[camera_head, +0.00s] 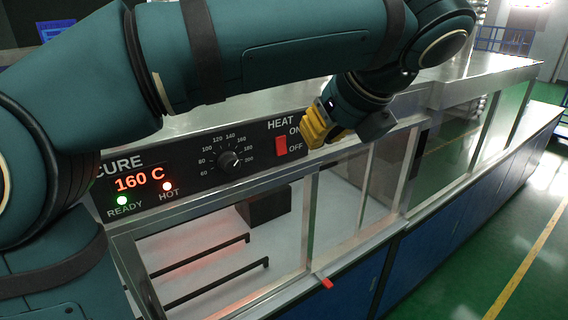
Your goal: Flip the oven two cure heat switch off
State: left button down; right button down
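The red heat switch (281,146) sits on the black control panel (190,185) under the word HEAT, with ON at its upper right and OFF at its lower right. Which way its rocker is tipped is too small to tell. The panel reads CURE and 160 C, and no oven number shows. My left gripper (318,130) has yellow fingers, close to the right of the switch, by the ON and OFF labels. Its fingers look shut together with nothing between them. I cannot tell whether they touch the panel. My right gripper is out of view.
A dial (229,160) lies left of the switch. Green floor (500,235) is clear at the right.

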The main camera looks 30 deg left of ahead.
aim_at(281, 145)
pick_arm(q)
jog(key=b+x, duration=0.1)
jog(key=x, duration=0.3)
jog(key=a+x, duration=0.1)
jog(key=x, duration=0.3)
jog(key=r+b+x, duration=0.1)
jog(key=x, duration=0.3)
jog(key=shift+w+a+r+b, duration=0.15)
jog(key=shift+w+b, duration=0.2)
jog(key=shift+w+a, duration=0.25)
jog(key=shift+a, duration=0.4)
jog(key=shift+w+a+p, duration=0.1)
jog(key=shift+a+p, duration=0.2)
jog(key=shift+p, duration=0.45)
jog(key=shift+f, duration=0.2)
